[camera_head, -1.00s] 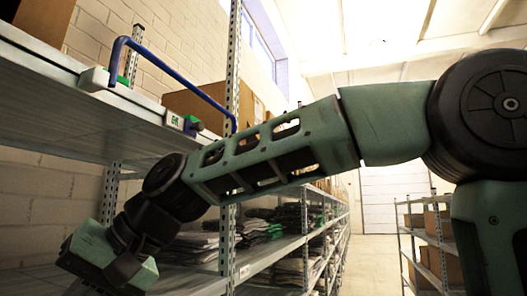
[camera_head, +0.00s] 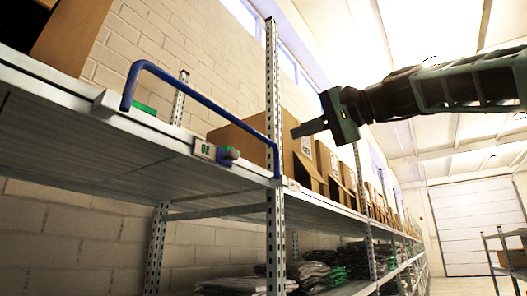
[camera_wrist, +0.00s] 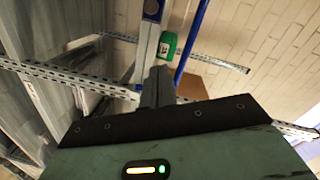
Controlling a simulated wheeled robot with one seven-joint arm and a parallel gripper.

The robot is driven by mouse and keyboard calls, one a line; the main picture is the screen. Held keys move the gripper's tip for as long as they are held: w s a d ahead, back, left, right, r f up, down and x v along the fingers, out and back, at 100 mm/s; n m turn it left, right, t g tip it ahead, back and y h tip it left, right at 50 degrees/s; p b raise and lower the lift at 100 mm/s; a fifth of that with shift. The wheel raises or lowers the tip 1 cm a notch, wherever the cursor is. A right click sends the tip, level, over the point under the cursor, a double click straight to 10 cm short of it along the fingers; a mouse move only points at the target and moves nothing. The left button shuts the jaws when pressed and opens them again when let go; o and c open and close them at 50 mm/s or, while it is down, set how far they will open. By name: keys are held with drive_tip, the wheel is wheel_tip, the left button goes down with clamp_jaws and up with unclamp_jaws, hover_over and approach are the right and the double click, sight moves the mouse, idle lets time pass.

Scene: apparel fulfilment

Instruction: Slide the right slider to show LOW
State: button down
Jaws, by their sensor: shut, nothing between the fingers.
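In the head view the right slider (camera_head: 230,154) is a small grey knob with green and blue on the front edge of the upper shelf. A white label plate beside it (camera_head: 204,149) shows green letters that read like OK. A second green piece (camera_head: 145,108) sits further left, behind a pale block (camera_head: 107,103). My gripper (camera_head: 308,129) is shut and empty, up and to the right of the right slider and apart from it. In the wrist view the shut fingers (camera_wrist: 159,85) point toward a green block with a white label (camera_wrist: 167,46); I cannot tell which slider it belongs to.
A blue bar (camera_head: 200,102) runs along the shelf front, over the sliders, to near the upright post (camera_head: 273,110). Cardboard boxes (camera_head: 247,140) stand on the shelf behind. Folded dark garments (camera_head: 318,274) lie on the lower shelf. The aisle at right is open.

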sight(230, 156)
drive_tip(key=w+a+f+p, duration=0.1)
drive_tip(key=a+p, duration=0.1)
drive_tip(key=a, duration=0.3)
drive_tip(key=w+a+f+p, duration=0.2)
drive_tip(key=a+p, duration=0.1)
drive_tip(key=a, duration=0.2)
drive_tip(key=shift+w+a, duration=0.25)
drive_tip(key=shift+a, duration=0.15)
drive_tip(key=shift+s+a, duration=0.1)
drive_tip(key=shift+s+a, duration=0.8)
drive_tip(key=shift+s, duration=0.25)
drive_tip(key=shift+s+a, duration=0.8)
drive_tip(key=shift+s, duration=0.25)
drive_tip(key=shift+r, duration=0.1)
